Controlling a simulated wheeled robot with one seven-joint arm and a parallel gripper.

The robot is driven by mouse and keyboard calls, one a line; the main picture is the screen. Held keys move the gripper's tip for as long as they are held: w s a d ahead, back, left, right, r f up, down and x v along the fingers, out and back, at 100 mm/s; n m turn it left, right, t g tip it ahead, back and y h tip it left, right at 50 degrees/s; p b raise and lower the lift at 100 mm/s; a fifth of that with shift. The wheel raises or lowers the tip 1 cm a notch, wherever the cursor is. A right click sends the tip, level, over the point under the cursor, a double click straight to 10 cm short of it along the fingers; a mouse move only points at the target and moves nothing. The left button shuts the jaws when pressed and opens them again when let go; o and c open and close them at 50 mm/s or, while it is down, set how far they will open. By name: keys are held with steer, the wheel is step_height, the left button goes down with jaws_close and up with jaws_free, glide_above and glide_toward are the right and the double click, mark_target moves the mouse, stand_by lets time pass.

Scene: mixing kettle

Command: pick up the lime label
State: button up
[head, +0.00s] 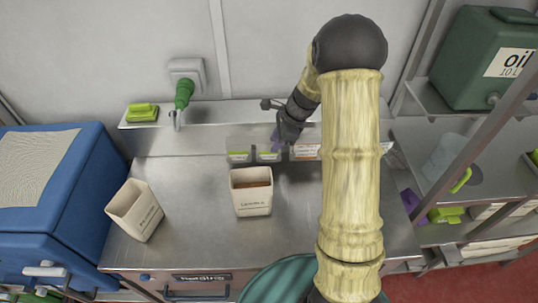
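Two small labels with lime-green bands sit side by side along the back of the steel counter, a left one (238,157) and a right one (268,156). A white label with orange-red print (307,151) is to their right. My gripper (279,142) points down just above and beside the right lime label, with a purple patch at its tip. Its fingers are small and dark, so I cannot tell whether they are open or whether they touch the label.
A cream container with brown contents (252,205) stands in front of the labels, and another cream container (136,214) stands left. A green block (143,112) and a green tap (184,93) are at the back ledge. A blue machine (65,190) bounds the left; shelves bound the right.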

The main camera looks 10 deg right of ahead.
mark_target(269, 155)
steer(key=shift+f, duration=0.15)
steer(key=p+x, duration=0.1)
steer(key=x, duration=0.4)
steer(key=shift+w+d+p, duration=0.1)
steer(key=shift+d+p, duration=0.05)
steer(key=shift+p, duration=0.2)
steer(key=shift+c, duration=0.2)
jaws_close()
